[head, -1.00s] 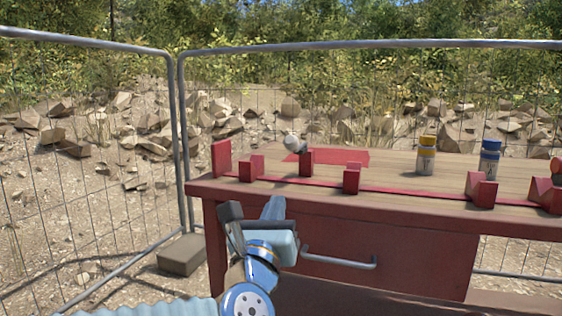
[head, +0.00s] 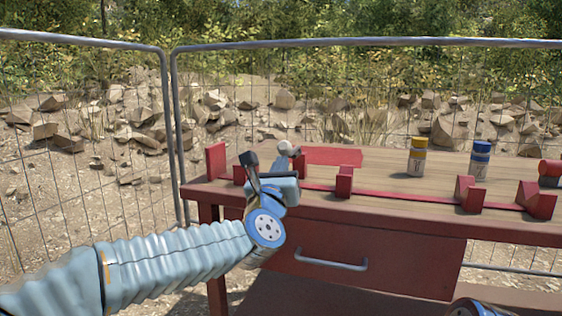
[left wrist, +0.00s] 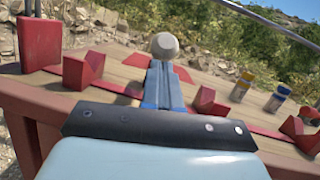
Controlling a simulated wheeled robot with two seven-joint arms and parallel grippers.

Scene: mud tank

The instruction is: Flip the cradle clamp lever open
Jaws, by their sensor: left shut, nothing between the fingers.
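The clamp lever shows as a pale round knob (head: 289,148) just above a red block (head: 299,161) near the left end of the table. The knob also shows in the left wrist view (left wrist: 164,45), straight beyond the fingertips. My left gripper (head: 291,166) is shut and empty. It is at the table's front edge, close to the knob and a little below it. I cannot tell whether the fingertips touch the lever. The gripper hides part of the lever's shaft and base. My right gripper is not in view.
Several red cradle blocks (head: 344,182) stand along a red rail on the wooden table (head: 395,199). A yellow-capped bottle (head: 416,160) and a blue-capped one (head: 480,161) stand behind. A drawer handle (head: 331,264) sticks out below. Wire fencing (head: 95,160) stands behind and to the left.

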